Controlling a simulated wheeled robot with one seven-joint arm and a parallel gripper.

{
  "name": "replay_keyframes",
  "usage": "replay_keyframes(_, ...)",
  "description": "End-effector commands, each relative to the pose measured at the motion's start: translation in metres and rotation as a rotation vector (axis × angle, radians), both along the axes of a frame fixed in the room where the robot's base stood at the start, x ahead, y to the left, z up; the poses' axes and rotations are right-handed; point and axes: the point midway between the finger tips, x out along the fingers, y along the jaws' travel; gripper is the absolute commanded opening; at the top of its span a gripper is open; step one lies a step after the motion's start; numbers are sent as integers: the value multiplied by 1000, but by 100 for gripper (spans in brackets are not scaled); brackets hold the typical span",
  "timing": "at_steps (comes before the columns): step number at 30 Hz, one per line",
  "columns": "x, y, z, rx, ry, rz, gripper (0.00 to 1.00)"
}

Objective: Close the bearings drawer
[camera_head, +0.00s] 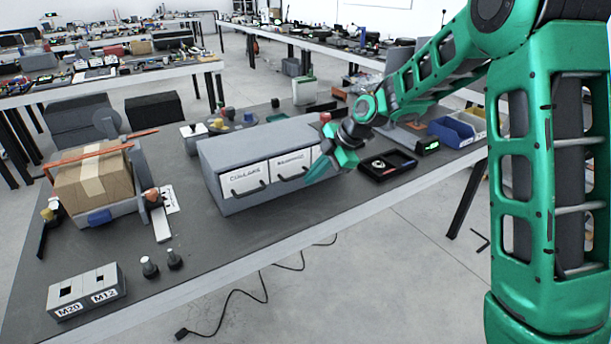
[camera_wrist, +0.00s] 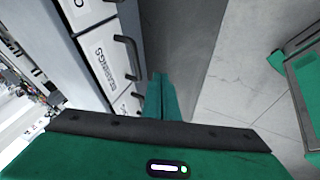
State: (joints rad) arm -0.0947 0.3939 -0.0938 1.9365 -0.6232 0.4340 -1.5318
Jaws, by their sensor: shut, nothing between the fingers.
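The grey drawer cabinet (camera_head: 225,150) stands on the dark table with its labelled white fronts facing the near edge. The bearings drawer (camera_head: 289,165) is the middle front, with a dark bar handle; its label also shows in the wrist view (camera_wrist: 103,65). It looks about level with the collars drawer (camera_head: 243,179) at its left; a small gap cannot be ruled out. My gripper (camera_head: 314,176) is shut and empty, in front of the right end of the cabinet, and hides most of the third drawer. In the wrist view the closed fingertips (camera_wrist: 161,85) are beside the drawer handles, with no clear contact.
A black tray (camera_head: 387,165) and blue bin (camera_head: 451,132) lie right of the cabinet. A cardboard box (camera_head: 93,180) and a grey M20/M12 block (camera_head: 86,292) are at the left. The table front before the cabinet is clear.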

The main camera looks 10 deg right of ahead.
Motion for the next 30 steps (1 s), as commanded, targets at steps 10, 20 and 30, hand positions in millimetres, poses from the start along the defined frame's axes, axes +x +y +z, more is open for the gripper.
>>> replay_keyframes(10,-14,-33,59,-3,-6,-1,0)
replay_keyframes(20,-27,-53,79,-11,21,-49,0)
replay_keyframes(30,-127,-177,89,-66,313,-788,0)
